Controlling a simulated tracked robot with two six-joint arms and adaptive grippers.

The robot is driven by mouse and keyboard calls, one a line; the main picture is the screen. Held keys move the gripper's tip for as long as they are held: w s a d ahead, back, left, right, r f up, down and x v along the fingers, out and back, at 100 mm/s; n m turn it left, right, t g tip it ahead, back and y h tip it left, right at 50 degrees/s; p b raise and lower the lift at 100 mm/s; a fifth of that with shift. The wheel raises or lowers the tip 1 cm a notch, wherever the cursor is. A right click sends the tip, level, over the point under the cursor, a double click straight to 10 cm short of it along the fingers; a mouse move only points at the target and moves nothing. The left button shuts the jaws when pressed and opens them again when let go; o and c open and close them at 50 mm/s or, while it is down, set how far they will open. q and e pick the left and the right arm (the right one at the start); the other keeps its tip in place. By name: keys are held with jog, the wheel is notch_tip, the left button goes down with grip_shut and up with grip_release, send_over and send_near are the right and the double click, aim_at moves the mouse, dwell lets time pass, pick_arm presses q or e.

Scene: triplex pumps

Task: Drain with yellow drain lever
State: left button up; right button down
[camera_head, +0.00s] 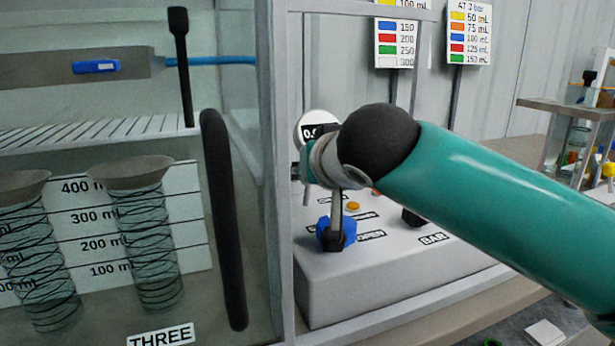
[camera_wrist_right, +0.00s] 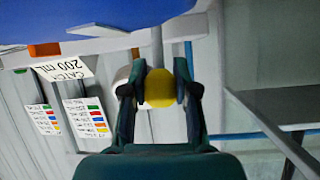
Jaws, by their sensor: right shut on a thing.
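In the right wrist view, a round yellow knob (camera_wrist_right: 159,88) sits between the two fingers of my right gripper (camera_wrist_right: 158,84), which is shut on it. A thin grey rod (camera_wrist_right: 157,45) runs from the knob toward the top of the picture. I take this knob to be the end of the yellow drain lever. In the head view, my right arm reaches in from the right, and its wrist hides the knob and most of the gripper. My left gripper is in neither view.
A grey box (camera_head: 345,285) carries a blue-based black lever (camera_head: 336,235), an orange button (camera_head: 353,206) and a partly hidden round gauge (camera_head: 312,126). A clear-walled cabinet with coiled cylinders (camera_head: 150,250) stands left, with a black vertical handle (camera_head: 224,220). Colour charts (camera_head: 469,32) stand behind.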

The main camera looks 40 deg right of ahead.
jog(key=shift+a+f, duration=0.1)
jog(key=shift+f, duration=0.1)
jog(key=c, duration=0.8)
grip_release()
jog(key=shift+s+r, duration=0.1)
jog(key=shift+c, duration=0.2)
jog(key=shift+s+r, duration=0.1)
jog(key=v, duration=1)
jog(key=shift+a, duration=0.1)
jog(key=shift+v, duration=0.75)
jog(key=shift+s, duration=0.1)
